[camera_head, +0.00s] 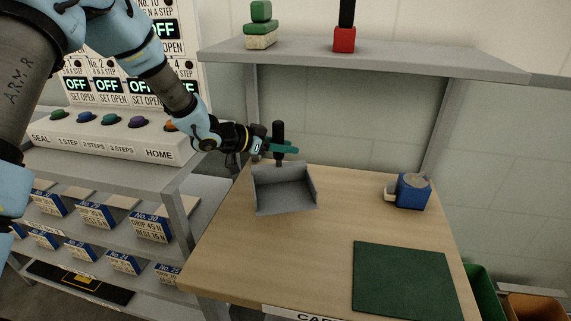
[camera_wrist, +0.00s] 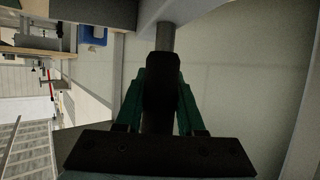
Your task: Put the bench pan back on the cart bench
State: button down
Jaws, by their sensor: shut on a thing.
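The grey bench pan (camera_head: 285,192) is at the back left of the wooden cart bench (camera_head: 320,245), with its open side facing the front. I cannot tell whether its underside touches the wood. Its upright black handle (camera_head: 278,133) rises behind the tray part. My gripper (camera_head: 281,146) reaches in from the left, and its green fingers are shut on the handle. In the wrist view the dark handle (camera_wrist: 161,85) stands between the two green fingers (camera_wrist: 162,98). The tray part of the pan is mostly hidden there.
A blue box-like device (camera_head: 412,192) stands at the bench's right. A dark green mat (camera_head: 402,279) lies at the front right. A grey shelf (camera_head: 365,62) overhangs the back, bearing green and red items. A button panel (camera_head: 110,138) stands left. The bench's middle and front left are clear.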

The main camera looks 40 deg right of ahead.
aim_at(285, 164)
jog(key=shift+f+p, duration=0.5)
jog(key=shift+f, duration=1.85)
jog(key=c, duration=0.5)
grip_release()
jog(key=shift+a, duration=0.1)
jog(key=b+v, duration=0.2)
jog(key=v, duration=1)
jog(key=shift+b, duration=0.3)
